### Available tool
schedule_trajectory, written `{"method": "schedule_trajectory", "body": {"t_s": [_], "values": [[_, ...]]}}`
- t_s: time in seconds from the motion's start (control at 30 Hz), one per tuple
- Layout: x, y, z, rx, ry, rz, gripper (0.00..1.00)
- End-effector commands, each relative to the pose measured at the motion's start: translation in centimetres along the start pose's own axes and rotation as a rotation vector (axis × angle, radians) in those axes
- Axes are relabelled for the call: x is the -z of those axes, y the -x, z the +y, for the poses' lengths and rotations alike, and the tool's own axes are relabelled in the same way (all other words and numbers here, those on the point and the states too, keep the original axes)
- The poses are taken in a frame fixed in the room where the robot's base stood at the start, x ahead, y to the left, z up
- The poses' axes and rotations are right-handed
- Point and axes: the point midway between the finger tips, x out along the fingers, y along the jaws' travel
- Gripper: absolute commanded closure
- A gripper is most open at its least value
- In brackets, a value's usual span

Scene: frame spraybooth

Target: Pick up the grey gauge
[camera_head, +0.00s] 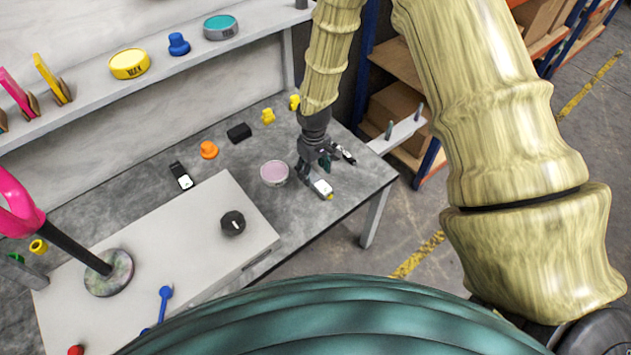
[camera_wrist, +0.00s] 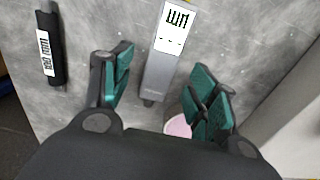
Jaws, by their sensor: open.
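The grey gauge (camera_wrist: 158,77) lies on the grey worktable in the wrist view, a slim body with a white display bearing dark marks. In the head view the gauge (camera_head: 322,187) shows near the table's front right part, with a yellow bit at its end. My gripper (camera_wrist: 160,82) is open, with its green-padded fingers on either side of the gauge's body in the picture. I see no contact. In the head view my gripper (camera_head: 317,168) hangs just above and behind the gauge, partly covering it.
A black tool with a white label (camera_wrist: 45,48) lies left of the gauge in the wrist view. A pink-topped round dish (camera_head: 274,174) stands left of my gripper in the head view, close by. A white board with a black knob (camera_head: 232,223) lies further left.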

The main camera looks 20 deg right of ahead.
Motion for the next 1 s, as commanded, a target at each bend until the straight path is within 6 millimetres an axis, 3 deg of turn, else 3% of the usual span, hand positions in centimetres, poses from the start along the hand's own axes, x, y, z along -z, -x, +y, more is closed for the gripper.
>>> {"method": "schedule_trajectory", "body": {"t_s": [0.3,0.6,0.9,1.0], "values": [[-0.4,-3.3,-0.1,0.000,-0.001,-0.001,0.41],[-0.4,-3.6,-0.1,0.000,-0.001,-0.001,0.41],[-0.4,-3.6,-0.1,0.000,-0.001,-0.001,0.94],[-0.4,-3.6,-0.1,0.000,-0.001,-0.001,0.94]]}}
